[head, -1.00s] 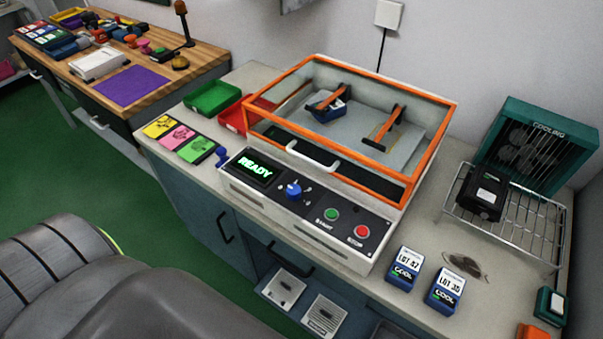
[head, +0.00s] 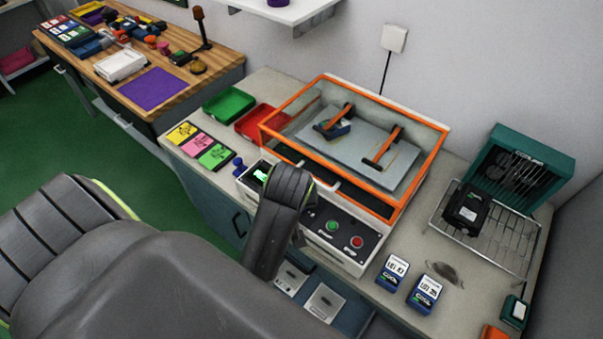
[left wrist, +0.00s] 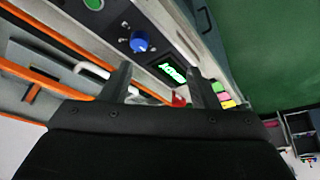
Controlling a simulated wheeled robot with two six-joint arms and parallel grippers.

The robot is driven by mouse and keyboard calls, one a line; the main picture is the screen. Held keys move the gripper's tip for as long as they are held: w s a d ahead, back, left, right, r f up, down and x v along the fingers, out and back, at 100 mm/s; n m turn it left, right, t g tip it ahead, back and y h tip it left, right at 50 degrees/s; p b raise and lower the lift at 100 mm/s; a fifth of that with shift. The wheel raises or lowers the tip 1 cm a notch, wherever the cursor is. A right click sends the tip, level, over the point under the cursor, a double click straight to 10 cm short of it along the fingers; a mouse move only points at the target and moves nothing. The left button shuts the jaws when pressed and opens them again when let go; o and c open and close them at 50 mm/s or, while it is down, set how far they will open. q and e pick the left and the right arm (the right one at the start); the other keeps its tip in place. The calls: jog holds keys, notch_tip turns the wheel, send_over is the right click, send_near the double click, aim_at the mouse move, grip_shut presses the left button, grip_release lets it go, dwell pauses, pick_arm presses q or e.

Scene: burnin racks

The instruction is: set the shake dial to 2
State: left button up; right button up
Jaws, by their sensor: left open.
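The shake dial is a blue knob (left wrist: 140,42) on the dark front panel of the orange-framed shaker (head: 376,204). In the head view my left arm's wrist hides the dial. In the left wrist view my left gripper (left wrist: 158,70) is open and empty, its two fingers apart. The knob shows beyond the fingertips, up and to the left of the gap between them, and looks apart from them. The green lit display (left wrist: 172,72) shows between the fingers. The dial's setting is too small to read. My right gripper is not in view.
Green (head: 335,226) and red (head: 357,242) buttons sit right of the dial. Blue lot boxes (head: 392,272) stand right of the shaker. A wire rack (head: 510,252) holds a black unit by a teal cooler (head: 522,165). Coloured cards (head: 213,156) and trays lie left.

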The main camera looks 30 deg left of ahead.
pick_arm(q)
jog(key=w+d+r+n, duration=0.2)
jog(key=w+d+r, duration=0.1)
jog(key=w, duration=0.1)
jog(key=x, duration=0.5)
jog(key=p+x, duration=0.1)
jog(key=x, duration=0.4)
jog(key=p+x, duration=0.1)
jog(key=x, duration=0.4)
jog(key=shift+s+a+f, duration=0.2)
jog(key=shift+a+f, duration=0.1)
jog(key=shift+a, duration=0.15)
jog(key=shift+w+a+f, duration=0.15)
jog(key=shift+f, duration=0.6)
jog(key=shift+c, duration=0.3)
jog(key=c, duration=0.9)
